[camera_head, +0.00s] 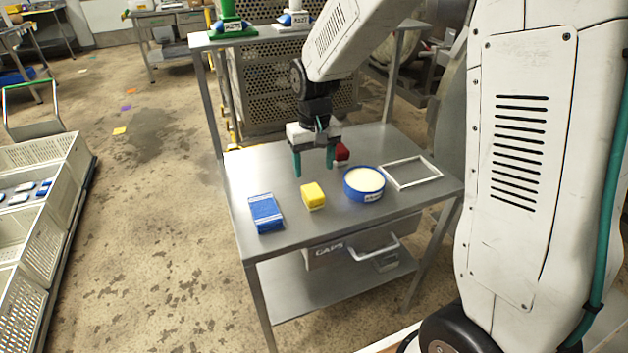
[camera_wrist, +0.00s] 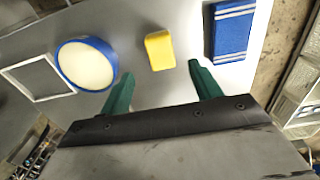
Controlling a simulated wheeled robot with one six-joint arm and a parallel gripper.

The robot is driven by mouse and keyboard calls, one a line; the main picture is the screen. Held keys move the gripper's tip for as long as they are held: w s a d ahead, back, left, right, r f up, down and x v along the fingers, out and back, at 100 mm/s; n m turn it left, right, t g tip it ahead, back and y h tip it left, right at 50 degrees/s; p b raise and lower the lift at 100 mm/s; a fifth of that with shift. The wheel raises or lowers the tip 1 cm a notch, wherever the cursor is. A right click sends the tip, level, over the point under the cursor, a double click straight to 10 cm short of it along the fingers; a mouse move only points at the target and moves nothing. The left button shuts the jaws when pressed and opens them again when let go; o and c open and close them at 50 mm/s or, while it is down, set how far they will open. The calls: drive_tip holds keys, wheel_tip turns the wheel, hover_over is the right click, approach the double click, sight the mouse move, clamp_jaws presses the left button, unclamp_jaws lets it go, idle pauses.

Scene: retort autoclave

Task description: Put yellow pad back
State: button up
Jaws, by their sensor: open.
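The yellow pad (camera_head: 313,196) lies on the metal table (camera_head: 285,228), between a blue pad with pale stripes and a round blue tub. In the wrist view the yellow pad (camera_wrist: 160,51) lies beyond the fingertips, roughly between them. My gripper (camera_head: 314,172) has green fingers, spread apart and empty, and hangs above the table behind the pad. In the wrist view my gripper (camera_wrist: 160,82) also shows wide apart. A white rectangular frame (camera_head: 411,173) lies empty at the right of the table; it also shows in the wrist view (camera_wrist: 37,78).
The blue striped pad (camera_head: 265,213) lies left of the yellow pad. The blue tub (camera_head: 364,184) with pale contents stands to the right. A drawer marked CAPS (camera_head: 340,250) hangs below. The table's back left is clear.

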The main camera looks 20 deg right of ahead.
drive_tip(key=s+d+r, duration=0.2)
drive_tip(key=s+r, duration=1.1)
drive_tip(key=s, duration=0.2)
drive_tip(key=s+d+r+t, duration=0.1)
drive_tip(key=s, duration=1.3)
drive_tip(key=shift+s, duration=0.2)
